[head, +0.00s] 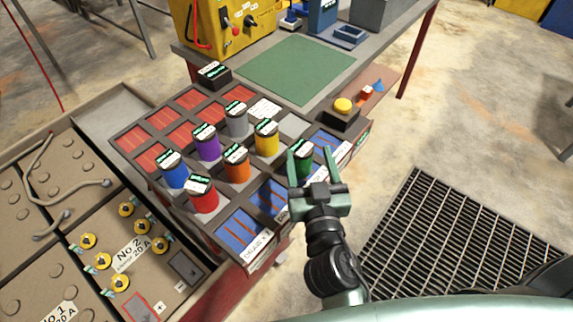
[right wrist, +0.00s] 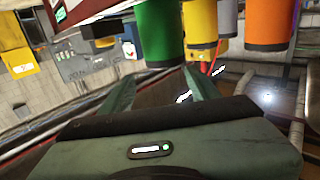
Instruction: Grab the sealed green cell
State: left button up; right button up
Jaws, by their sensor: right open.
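The green cell (head: 304,163) is an upright cylinder with a dark, labelled top, standing at the right end of the front rows of the rack. In the right wrist view the green cell (right wrist: 160,30) shows just beyond the fingertips, its dark band toward them. My right gripper (head: 310,151) is open with nothing held; its fingers lie on either side of the green cell in the head view. The right wrist view shows the open fingers (right wrist: 159,75) with a gap between them. I cannot tell whether either finger touches the cell. My left gripper is not in view.
Yellow (head: 267,138), orange (head: 237,163), red (head: 203,195), blue (head: 173,170), purple (head: 207,142) and grey (head: 237,120) cells stand close by to the left. A yellow button (head: 343,105) sits behind right. A floor grate (head: 450,235) lies at right.

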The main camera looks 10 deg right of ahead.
aim_at(299, 143)
jog(key=shift+a+f+b, duration=0.45)
jog(key=shift+b, duration=0.1)
jog(key=shift+a+f+b, duration=0.15)
jog(key=shift+f+b, duration=0.1)
jog(key=shift+b, duration=0.05)
jog(key=shift+d+f+b, duration=0.3)
jog(key=shift+f+b, duration=0.25)
jog(key=shift+f, duration=0.2)
jog(key=shift+w+a, duration=0.1)
jog(key=shift+w, duration=0.2)
jog(key=w+p, duration=0.1)
jog(key=w, duration=0.1)
jog(key=w+p, duration=0.1)
jog(key=w, duration=0.1)
jog(key=w+p, duration=0.1)
jog(key=w, duration=0.1)
jog(key=shift+w+d, duration=0.2)
jog(key=shift+d, duration=0.05)
jog(key=shift+w+d+f, duration=0.1)
jog(key=shift+w+f, duration=0.1)
jog(key=shift+w, duration=0.25)
grip_shut()
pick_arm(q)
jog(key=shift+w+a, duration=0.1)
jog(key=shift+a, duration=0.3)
pick_arm(e)
jog(key=shift+r, duration=0.1)
